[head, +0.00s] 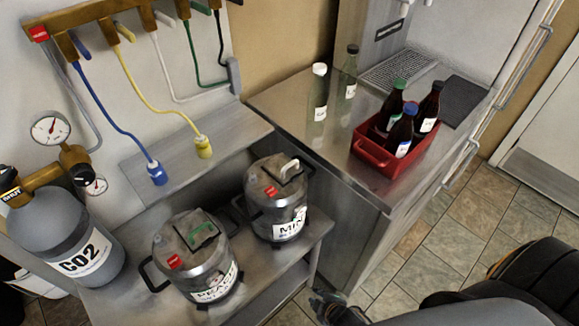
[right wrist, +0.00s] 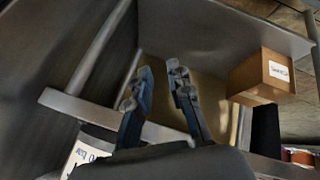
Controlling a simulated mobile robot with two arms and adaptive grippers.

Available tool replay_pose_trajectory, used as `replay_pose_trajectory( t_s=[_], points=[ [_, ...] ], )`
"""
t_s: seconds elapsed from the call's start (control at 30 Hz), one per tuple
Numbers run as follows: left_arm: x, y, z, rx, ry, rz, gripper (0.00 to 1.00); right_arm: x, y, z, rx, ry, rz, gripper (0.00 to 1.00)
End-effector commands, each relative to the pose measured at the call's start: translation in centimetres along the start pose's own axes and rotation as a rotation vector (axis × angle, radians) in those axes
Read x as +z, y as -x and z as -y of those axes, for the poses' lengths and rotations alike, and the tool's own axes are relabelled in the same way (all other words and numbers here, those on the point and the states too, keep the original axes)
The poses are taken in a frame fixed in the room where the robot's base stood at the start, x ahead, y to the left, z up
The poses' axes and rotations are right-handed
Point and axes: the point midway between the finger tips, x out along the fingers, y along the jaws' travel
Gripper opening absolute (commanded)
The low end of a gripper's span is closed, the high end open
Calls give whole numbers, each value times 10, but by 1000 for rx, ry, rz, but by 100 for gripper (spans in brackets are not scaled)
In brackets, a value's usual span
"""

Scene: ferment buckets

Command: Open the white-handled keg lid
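The white-handled keg (head: 277,215) is a steel keg with a label starting "MIN", upright on the right of the metal bench. Its white handle (head: 289,168) lies on top of the lid, which sits on the keg. A second steel keg (head: 196,262) with a green handle (head: 201,235) stands to its left. My right gripper (head: 325,302) is low in front of the bench's right end, below and apart from the white-handled keg. In the right wrist view its two fingers (right wrist: 161,78) are spread with nothing between them. My left gripper is not in view.
A grey CO2 cylinder (head: 70,245) stands at the left. Blue (head: 157,173) and yellow (head: 203,147) hose connectors rest on the ledge above. A red crate (head: 375,155) with dark bottles sits on the right counter. The right wrist view shows a cardboard box (right wrist: 252,80).

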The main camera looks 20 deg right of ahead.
Motion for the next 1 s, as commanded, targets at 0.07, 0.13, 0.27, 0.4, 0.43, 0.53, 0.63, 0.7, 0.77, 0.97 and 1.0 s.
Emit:
replay_pose_trajectory(
  t_s=[0.07, 0.13, 0.27, 0.4, 0.43, 0.53, 0.63, 0.7, 0.77, 0.97, 1.0],
  points=[
    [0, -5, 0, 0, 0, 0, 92, -38, 16, -39, 92, 117, -69, 20],
    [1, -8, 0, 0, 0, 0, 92, -70, 37, -73, 180, 221, -116, 20],
    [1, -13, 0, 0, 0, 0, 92, -124, 89, -133, 359, 408, -176, 20],
    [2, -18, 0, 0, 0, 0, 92, -164, 149, -183, 534, 560, -198, 20],
    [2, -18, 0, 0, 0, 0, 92, -170, 161, -191, 566, 586, -199, 20],
    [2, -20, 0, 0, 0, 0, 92, -186, 196, -213, 657, 654, -195, 20],
    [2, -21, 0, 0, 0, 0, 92, -195, 220, -226, 717, 695, -189, 20],
    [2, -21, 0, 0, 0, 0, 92, -199, 228, -231, 738, 711, -185, 20],
    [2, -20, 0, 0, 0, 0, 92, -201, 230, -234, 746, 716, -184, 20],
    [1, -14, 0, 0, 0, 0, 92, -212, 213, -250, 748, 715, -185, 20],
    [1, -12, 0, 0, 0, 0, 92, -215, 207, -254, 748, 715, -185, 20]
  ],
)
